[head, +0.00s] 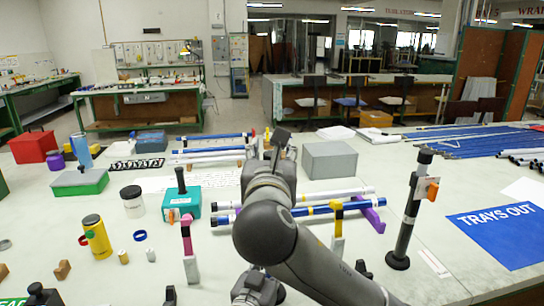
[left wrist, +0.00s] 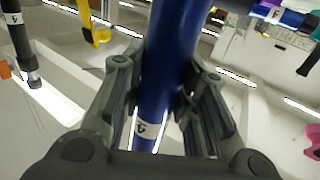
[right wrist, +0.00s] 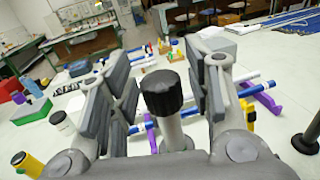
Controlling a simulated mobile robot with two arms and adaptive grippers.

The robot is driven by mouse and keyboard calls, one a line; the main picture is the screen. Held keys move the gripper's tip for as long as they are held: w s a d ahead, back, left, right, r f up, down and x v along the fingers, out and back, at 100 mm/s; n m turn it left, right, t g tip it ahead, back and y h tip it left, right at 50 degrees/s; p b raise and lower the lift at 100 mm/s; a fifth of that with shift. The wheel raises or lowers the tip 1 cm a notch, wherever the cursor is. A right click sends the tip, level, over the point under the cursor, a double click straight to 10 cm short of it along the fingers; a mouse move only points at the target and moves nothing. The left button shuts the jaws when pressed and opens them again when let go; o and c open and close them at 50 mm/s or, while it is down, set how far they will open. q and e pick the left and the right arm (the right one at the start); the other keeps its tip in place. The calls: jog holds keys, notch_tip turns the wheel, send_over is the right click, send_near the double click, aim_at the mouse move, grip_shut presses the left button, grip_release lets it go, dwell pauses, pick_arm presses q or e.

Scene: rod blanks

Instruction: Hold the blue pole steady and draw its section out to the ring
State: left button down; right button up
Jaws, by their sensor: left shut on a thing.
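My left gripper (left wrist: 160,95) is shut on the blue pole (left wrist: 170,55) in the left wrist view. The pole has a white label (left wrist: 145,130) near its far end. In the right wrist view a black cap (right wrist: 163,92) tops a pale grey section (right wrist: 172,132) standing between the fingers of my right gripper (right wrist: 163,85). That gripper is open, with a gap on both sides of the cap. In the head view my right gripper (head: 272,148) shows at the middle, and my right arm hides the held pole. I cannot make out a ring on the section.
A white pole (head: 345,193) and another blue pole (head: 322,209) lie across purple rests (head: 370,214). A black post (head: 408,215) with an orange clip stands at right. A grey box (head: 330,160), a teal box (head: 182,204) and a yellow can (head: 96,238) stand around.

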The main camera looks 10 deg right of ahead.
jog(key=shift+s, duration=0.1)
jog(key=v, duration=1.1)
jog(key=shift+s, duration=0.4)
jog(key=shift+a, duration=0.1)
pick_arm(q)
jog(key=c, duration=1.1)
grip_release()
jog(key=shift+r, duration=0.1)
jog(key=shift+o, duration=0.2)
jog(key=shift+s+a, duration=0.1)
jog(key=shift+s, duration=0.05)
